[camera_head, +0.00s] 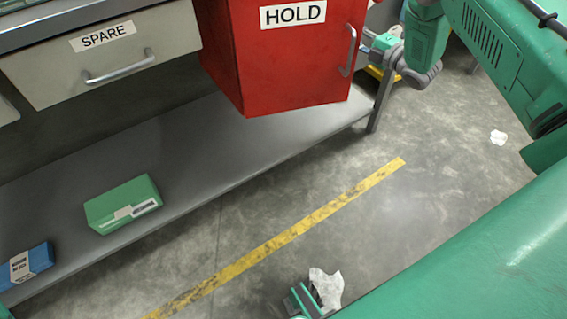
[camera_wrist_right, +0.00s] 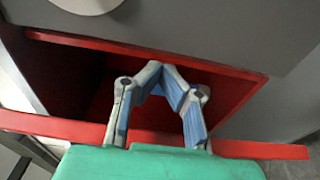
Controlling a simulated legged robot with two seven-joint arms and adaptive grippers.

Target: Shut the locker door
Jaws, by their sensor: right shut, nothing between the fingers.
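The red locker door (camera_head: 290,62), labelled HOLD, has a metal handle (camera_head: 348,50) near its right edge in the head view. In the right wrist view a dark opening with a red frame (camera_wrist_right: 215,75) shows, and a red bar, apparently the door's edge (camera_wrist_right: 50,127), crosses in front of it. The door seems to stand open; how far I cannot tell. My right gripper (camera_wrist_right: 160,68) is shut and empty, its fingers in front of the opening; contact is unclear. My right arm (camera_head: 485,40) comes in at the head view's upper right.
A grey drawer labelled SPARE (camera_head: 110,55) is left of the locker. The low grey shelf (camera_head: 230,140) holds a green box (camera_head: 123,204) and a blue box (camera_head: 27,268). A yellow line (camera_head: 300,232) and crumpled white paper (camera_head: 327,287) are on the floor.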

